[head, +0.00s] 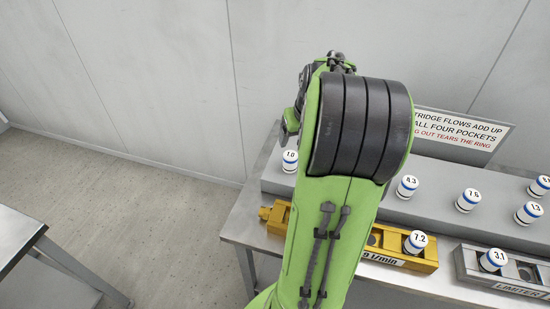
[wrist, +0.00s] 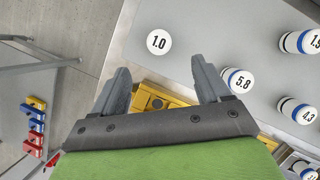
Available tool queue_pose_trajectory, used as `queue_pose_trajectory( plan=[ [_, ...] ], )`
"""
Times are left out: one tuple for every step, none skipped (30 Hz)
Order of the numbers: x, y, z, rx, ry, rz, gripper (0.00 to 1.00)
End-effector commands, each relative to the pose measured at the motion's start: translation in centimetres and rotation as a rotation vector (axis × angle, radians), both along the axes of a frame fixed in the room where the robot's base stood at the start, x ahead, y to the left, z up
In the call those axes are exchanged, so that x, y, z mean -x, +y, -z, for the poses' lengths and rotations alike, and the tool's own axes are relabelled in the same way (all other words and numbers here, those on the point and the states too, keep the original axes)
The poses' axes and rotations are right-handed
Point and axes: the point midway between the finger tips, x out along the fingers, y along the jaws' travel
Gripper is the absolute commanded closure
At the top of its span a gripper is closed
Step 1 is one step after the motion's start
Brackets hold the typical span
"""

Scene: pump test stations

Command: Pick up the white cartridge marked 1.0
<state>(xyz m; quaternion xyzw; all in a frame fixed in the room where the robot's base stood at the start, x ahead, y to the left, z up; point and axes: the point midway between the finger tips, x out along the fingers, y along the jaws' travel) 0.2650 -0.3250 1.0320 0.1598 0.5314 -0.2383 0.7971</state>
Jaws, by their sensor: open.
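The white cartridge marked 1.0 (head: 290,161) stands at the left end of the grey raised rack (head: 274,181), just left of my arm in the head view. In the wrist view the 1.0 cartridge (wrist: 159,41) shows its round white top from above, beyond the fingertips and roughly centred between them. My gripper (wrist: 160,66) is open, with nothing between its two grey fingers. The fingers do not appear to touch the cartridge; the height gap is hard to judge.
The cartridge marked 5.8 (wrist: 237,80) stands right of the right finger. Other cartridges, such as 8.3 (head: 407,186), stand farther right. A yellow block (head: 279,215) holding a 7.2 cartridge (head: 415,242) lies in front of the rack. A sign (head: 462,130) stands behind.

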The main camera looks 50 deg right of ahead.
Motion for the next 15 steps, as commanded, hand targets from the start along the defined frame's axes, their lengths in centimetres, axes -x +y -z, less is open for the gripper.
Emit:
queue_pose_trajectory(
  plan=[
    [-0.5,-0.1,1.7,-0.005,0.001,-0.005,0.24],
    [-0.7,-0.3,2.5,-0.006,0.003,-0.005,0.24],
    [-1.1,-0.5,3.5,-0.005,0.002,-0.006,0.24],
    [-1.3,-0.6,4.2,-0.006,0.003,-0.006,0.24],
    [-1.6,-0.8,4.9,-0.004,0.002,-0.007,0.24],
    [-1.9,-1.0,5.8,-0.006,0.002,-0.007,0.24],
    [-2.1,-1.1,6.4,-0.004,0.002,-0.005,0.24],
    [-2.3,-1.3,7.0,-0.004,0.002,-0.006,0.24],
    [-2.5,-1.4,7.5,-0.003,0.003,-0.007,0.24],
    [-2.6,-1.5,7.9,-0.002,0.002,-0.007,0.24],
    [-2.8,-1.6,8.1,-0.001,0.002,-0.006,0.24],
    [-2.9,-1.6,8.3,-0.001,0.002,-0.006,0.24],
    [-2.9,-1.7,8.5,0.000,0.002,-0.007,0.24],
    [-3.0,-1.7,8.7,0.000,0.002,-0.007,0.24],
    [-3.2,-1.8,9.2,-0.002,0.002,-0.008,0.24]
  ],
)
